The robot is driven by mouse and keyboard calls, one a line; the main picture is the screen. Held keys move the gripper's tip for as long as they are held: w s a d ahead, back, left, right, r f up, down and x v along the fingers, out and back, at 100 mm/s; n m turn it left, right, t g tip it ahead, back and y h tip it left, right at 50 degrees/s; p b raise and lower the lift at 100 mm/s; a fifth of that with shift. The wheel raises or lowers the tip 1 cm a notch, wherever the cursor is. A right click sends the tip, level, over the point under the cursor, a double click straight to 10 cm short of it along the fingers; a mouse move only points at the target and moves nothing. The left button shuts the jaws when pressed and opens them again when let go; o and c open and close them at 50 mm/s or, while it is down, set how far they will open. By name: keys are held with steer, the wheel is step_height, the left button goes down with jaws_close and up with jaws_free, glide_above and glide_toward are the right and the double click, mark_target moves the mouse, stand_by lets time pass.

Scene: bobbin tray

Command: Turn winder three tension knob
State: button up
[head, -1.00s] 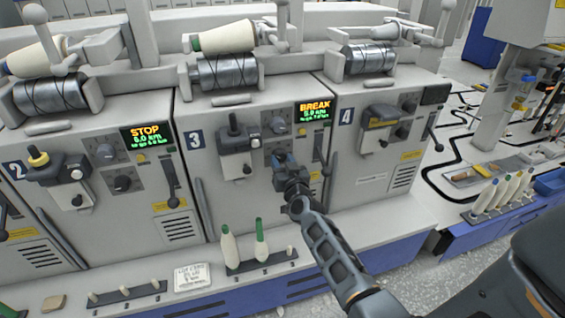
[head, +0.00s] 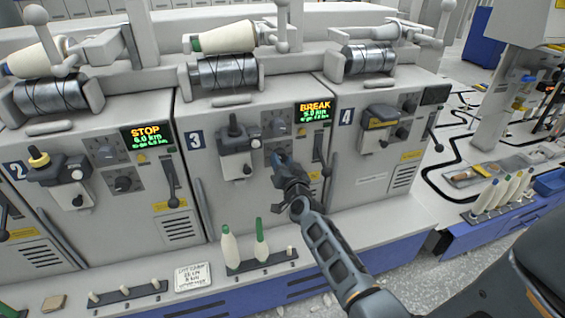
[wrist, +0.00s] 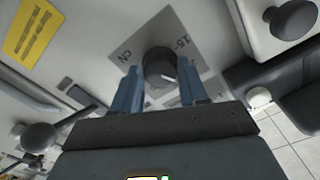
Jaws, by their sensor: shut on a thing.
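Winder three (head: 195,140) stands in the middle of the head view, with its number plate and a display reading BREAK (head: 315,110). Its lower dark knob (wrist: 158,66) shows in the wrist view, round with a pale pointer mark, on a plate with partly readable lettering. My gripper (head: 281,160) reaches the lower knob plate from the front. In the wrist view my gripper (wrist: 160,76) has one blue finger on each side of the knob, shut on it. The fingers hide most of this knob in the head view. An upper knob (head: 279,127) sits above.
A dark lever (head: 325,155) hangs just right of the knobs. A grey block with a black post (head: 234,130) juts out at left. Two green-tipped bobbins (head: 261,240) stand on the ledge below. Winders two (head: 80,150) and four (head: 375,130) flank this one.

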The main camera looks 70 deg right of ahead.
steer(key=m, duration=0.5)
steer(key=shift+m, duration=0.3)
stand_by(0.4)
steer(key=o, duration=1.1)
steer(key=shift+c, duration=0.2)
steer(key=p+v, duration=0.1)
steer(key=v, duration=0.6)
steer(key=shift+s+a, duration=0.25)
steer(key=shift+a, duration=0.05)
